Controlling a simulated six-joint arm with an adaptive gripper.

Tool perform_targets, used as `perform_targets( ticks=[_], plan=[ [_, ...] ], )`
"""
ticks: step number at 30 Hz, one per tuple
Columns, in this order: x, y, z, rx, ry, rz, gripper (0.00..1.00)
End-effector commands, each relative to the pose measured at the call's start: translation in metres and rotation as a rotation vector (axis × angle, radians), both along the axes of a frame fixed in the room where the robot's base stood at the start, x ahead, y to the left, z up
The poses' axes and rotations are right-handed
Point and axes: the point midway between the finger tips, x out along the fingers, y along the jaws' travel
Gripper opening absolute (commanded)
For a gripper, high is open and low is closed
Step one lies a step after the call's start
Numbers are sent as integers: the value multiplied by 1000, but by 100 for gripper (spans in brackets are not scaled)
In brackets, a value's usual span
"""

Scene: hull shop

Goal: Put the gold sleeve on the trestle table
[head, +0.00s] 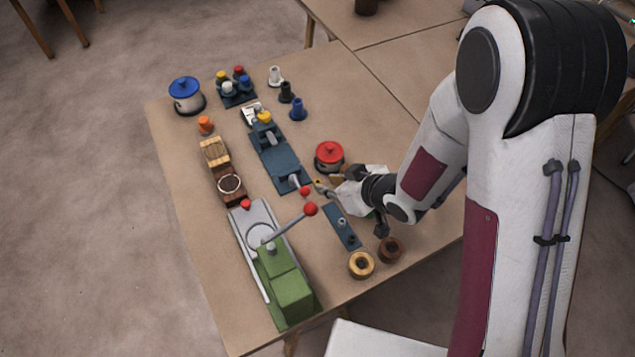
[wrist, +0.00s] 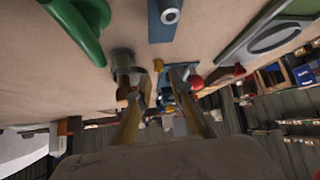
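My gripper (head: 322,188) reaches in low over the table, pointing left. In the wrist view my gripper (wrist: 150,68) has its two fingers apart, with a clear gap. A gold-coloured ring (head: 361,265) lies at the front right of the table. The trestle table (head: 205,265) is tan and carries all these things.
A dark blue plate with posts (head: 342,226) lies just below my gripper, and a red-lidded pot (head: 329,155) just behind it. A green press (head: 284,290) with a red-knobbed lever stands in front. A brown ring (head: 390,249) lies beside the gold-coloured one. The table's right rear is bare.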

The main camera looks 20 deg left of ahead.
Motion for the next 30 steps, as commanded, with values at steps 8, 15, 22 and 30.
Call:
perform_targets(
  ticks=[8,15,22,30],
  plan=[
    [7,9,-18,-2,1,1,21],
    [15,20,-32,-1,1,1,21],
    [18,25,-37,0,0,1,21],
    [18,24,-36,0,-1,1,21]
  ],
)
